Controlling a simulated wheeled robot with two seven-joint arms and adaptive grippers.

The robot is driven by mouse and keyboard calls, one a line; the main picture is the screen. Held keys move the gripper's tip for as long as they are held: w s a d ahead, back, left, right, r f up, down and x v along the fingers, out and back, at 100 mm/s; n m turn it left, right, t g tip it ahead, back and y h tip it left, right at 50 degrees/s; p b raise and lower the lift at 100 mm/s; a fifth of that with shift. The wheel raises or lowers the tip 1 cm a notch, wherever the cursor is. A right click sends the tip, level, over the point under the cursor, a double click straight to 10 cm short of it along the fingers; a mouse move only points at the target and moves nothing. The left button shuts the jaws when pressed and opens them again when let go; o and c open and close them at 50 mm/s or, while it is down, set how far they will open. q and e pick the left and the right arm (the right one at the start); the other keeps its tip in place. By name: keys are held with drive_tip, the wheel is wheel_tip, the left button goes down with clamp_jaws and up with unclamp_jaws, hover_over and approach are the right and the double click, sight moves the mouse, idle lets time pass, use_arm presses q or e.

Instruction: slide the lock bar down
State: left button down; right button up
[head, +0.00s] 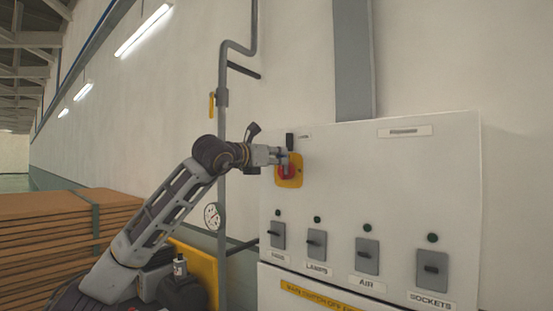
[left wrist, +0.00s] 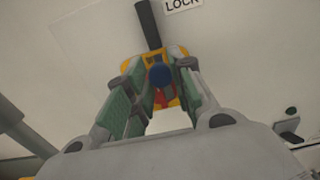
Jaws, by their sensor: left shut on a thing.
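The lock bar (head: 290,141) is a short dark upright bar on the white panel, just above the red rotary switch (head: 284,172) on its yellow plate (head: 296,181). In the left wrist view the bar (left wrist: 148,25) runs down to the yellow plate beside a LOCK label (left wrist: 182,4). A round blue knob (left wrist: 160,76) shows at its lower end. My left gripper (head: 282,157) is at the panel, its fingers on both sides of the blue knob and shut on it. The fingers partly hide the red switch. My right gripper is not in view.
Below the switch is a row of several grey breakers (head: 367,256) with dark green lamps. A grey pipe with a yellow-handled valve (head: 212,105) and a gauge (head: 212,216) runs left of the panel. Stacked brown boards (head: 45,235) stand at the far left.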

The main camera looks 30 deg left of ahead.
use_arm(q)
drive_tip(key=shift+w+d+f, duration=0.1)
drive_tip(key=shift+f, duration=0.25)
drive_tip(key=c, duration=1.2)
unclamp_jaws()
drive_tip(key=shift+c, duration=0.2)
drive_tip(key=shift+r, duration=0.1)
drive_tip(key=shift+s, duration=0.25)
drive_tip(key=s+a, duration=0.1)
drive_tip(key=s, duration=1)
drive_tip(key=shift+s, duration=0.3)
